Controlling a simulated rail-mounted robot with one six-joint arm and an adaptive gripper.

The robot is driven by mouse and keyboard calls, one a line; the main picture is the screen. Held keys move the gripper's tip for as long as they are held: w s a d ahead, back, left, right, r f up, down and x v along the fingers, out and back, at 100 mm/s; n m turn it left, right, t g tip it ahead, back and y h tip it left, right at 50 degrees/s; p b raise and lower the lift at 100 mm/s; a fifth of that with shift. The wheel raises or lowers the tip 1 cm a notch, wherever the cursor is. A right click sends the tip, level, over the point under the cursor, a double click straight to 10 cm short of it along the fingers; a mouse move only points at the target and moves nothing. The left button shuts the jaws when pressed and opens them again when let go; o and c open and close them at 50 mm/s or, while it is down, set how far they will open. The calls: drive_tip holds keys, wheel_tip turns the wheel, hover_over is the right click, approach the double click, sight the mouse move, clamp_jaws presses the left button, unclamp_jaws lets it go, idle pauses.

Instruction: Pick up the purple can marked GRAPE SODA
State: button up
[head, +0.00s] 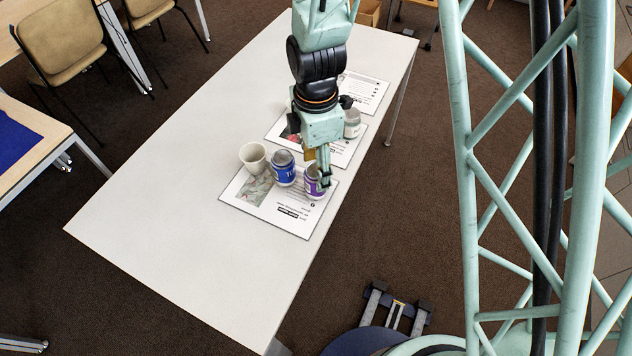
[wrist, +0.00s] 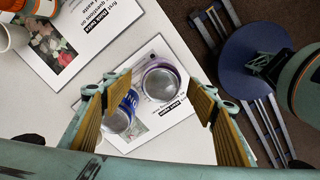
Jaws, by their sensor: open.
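The purple can (head: 314,184) stands upright on a printed sheet near the table's right edge in the head view. Its label text is too small to read, and my gripper partly hides it. My gripper (head: 323,170) points down over the can, its fingers overlapping the can's upper part. In the wrist view, the can (wrist: 159,83) shows its grey round top and a purple rim between the fingertips of my open gripper (wrist: 158,88). No finger visibly presses on it. I cannot tell how far down the fingers reach beside it.
A blue can (head: 284,169) stands close left of the purple can; the left finger partly covers it in the wrist view (wrist: 118,120). A cream cup (head: 253,157) stands farther left. A pale jar (head: 352,124) stands on another sheet behind. The table's near part (head: 200,265) is clear.

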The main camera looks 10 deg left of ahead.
drive_tip(key=shift+f, duration=0.8)
drive_tip(key=shift+s+f+b, duration=0.1)
drive_tip(key=shift+f+b, duration=0.85)
drive_tip(key=shift+f, duration=1.65)
drive_tip(key=c, duration=0.7)
